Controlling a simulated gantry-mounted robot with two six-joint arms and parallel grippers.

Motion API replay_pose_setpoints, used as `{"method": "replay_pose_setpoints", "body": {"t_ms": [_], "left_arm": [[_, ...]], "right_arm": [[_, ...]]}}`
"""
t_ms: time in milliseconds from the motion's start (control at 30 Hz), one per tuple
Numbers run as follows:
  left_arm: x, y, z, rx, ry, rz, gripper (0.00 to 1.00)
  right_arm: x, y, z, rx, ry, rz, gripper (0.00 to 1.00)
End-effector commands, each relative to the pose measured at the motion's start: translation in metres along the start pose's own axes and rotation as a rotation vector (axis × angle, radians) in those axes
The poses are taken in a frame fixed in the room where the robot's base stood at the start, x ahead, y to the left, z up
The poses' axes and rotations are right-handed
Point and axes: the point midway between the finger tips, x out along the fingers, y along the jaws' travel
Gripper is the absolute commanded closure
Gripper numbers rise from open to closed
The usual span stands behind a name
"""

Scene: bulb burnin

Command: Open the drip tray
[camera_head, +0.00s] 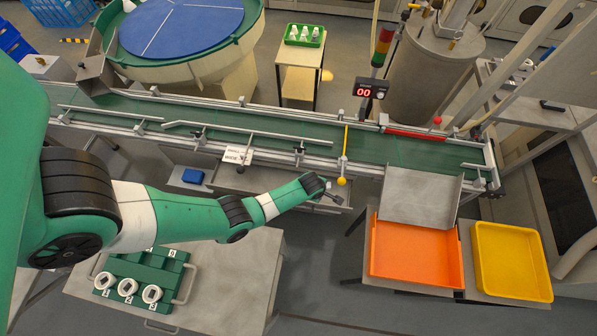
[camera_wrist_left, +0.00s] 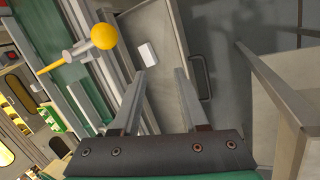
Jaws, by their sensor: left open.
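The drip tray seems to be the shallow grey metal drawer (camera_head: 272,188) under the conveyor's near edge. My left gripper (camera_head: 334,196) is at the drawer's right end in the head view. In the left wrist view its two fingers (camera_wrist_left: 161,74) are apart with nothing between them, left of the handle. My arm hides part of the drawer's front. My right gripper is not in view.
A lever with a yellow ball (camera_head: 341,181) stands close to my left gripper, also in the wrist view (camera_wrist_left: 104,37). The green conveyor (camera_head: 270,130) runs behind. A grey table (camera_head: 235,285) holds a green fixture (camera_head: 160,265). Orange (camera_head: 415,248) and yellow (camera_head: 510,260) trays stand right.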

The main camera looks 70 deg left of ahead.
Motion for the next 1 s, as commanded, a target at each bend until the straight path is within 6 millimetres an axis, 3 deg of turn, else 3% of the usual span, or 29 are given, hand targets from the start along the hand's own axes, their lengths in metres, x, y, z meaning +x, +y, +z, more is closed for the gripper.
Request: {"method": "replay_pose_setpoints", "body": {"t_ms": [33,100,200,433,567,1000], "left_arm": [[0.001,-0.028,-0.025,-0.084,0.056,-0.068,0.56],[0.007,-0.058,-0.047,-0.174,0.113,-0.127,0.56],[0.011,-0.080,-0.064,-0.243,0.156,-0.165,0.56],[0.018,-0.085,-0.066,-0.254,0.162,-0.169,0.56],[0.032,-0.088,-0.067,-0.254,0.161,-0.169,0.56],[0.115,-0.103,-0.078,-0.253,0.160,-0.168,0.56]], "right_arm": [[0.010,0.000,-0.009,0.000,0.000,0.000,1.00],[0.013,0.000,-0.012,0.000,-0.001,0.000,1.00],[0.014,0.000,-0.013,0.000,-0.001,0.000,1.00],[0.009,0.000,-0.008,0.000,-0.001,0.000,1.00],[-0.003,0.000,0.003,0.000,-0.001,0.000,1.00],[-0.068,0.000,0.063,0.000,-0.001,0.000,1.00]]}}
